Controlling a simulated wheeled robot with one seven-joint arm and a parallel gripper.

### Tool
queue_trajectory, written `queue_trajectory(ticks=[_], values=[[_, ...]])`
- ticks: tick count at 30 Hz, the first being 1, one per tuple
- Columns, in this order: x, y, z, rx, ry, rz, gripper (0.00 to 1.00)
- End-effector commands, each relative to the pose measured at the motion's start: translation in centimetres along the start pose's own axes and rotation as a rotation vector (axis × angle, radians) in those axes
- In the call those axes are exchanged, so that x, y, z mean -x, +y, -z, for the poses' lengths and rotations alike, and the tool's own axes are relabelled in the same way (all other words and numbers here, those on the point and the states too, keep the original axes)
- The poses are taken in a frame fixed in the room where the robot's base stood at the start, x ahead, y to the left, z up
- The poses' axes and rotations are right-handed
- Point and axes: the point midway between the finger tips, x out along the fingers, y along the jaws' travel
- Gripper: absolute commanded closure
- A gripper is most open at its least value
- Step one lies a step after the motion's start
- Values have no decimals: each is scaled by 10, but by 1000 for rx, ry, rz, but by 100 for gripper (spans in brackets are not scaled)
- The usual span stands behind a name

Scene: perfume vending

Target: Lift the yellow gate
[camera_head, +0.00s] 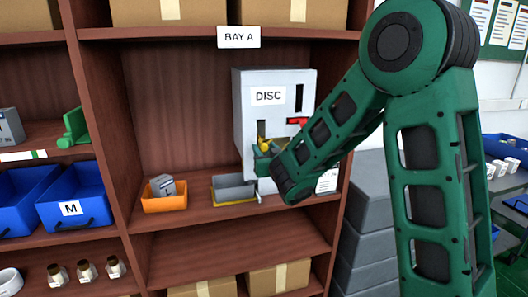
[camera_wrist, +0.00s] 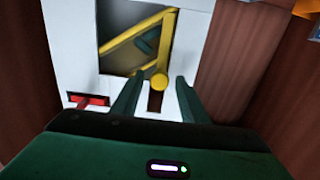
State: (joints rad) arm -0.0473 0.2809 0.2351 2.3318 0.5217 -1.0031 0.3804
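The yellow gate (camera_head: 265,145) is on the front of the white DISC machine (camera_head: 247,127), at its dark opening. In the wrist view, yellow bars cross the opening and a round yellow knob (camera_wrist: 159,81) faces me. My gripper (camera_wrist: 157,80) has its two green fingers apart, one on each side of the knob. A gap shows between the knob and each finger; I cannot tell how deep the knob sits between them. In the head view my gripper (camera_head: 263,160) is at the machine's front, partly hidden by my arm. A small dark green piece (camera_wrist: 147,42) shows inside the opening.
A red part (camera_head: 297,121) sticks out of the machine beside the opening. Below on the shelf are a grey bin (camera_head: 233,187) and an orange tray (camera_head: 164,203) holding a grey block (camera_head: 163,185). Shelf walls flank the machine. Blue bins (camera_head: 75,195) stand at left.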

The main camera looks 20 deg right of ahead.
Motion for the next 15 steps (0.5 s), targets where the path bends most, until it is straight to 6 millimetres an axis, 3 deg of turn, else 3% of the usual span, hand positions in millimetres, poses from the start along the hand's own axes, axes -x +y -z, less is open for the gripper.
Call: queue_trajectory(ticks=[1,5,11,15], values=[[0,1,0,0,0,-1,71],[0,2,0,0,0,-2,100],[0,3,5,0,2,-4,100],[0,4,26,-1,6,-6,100]])
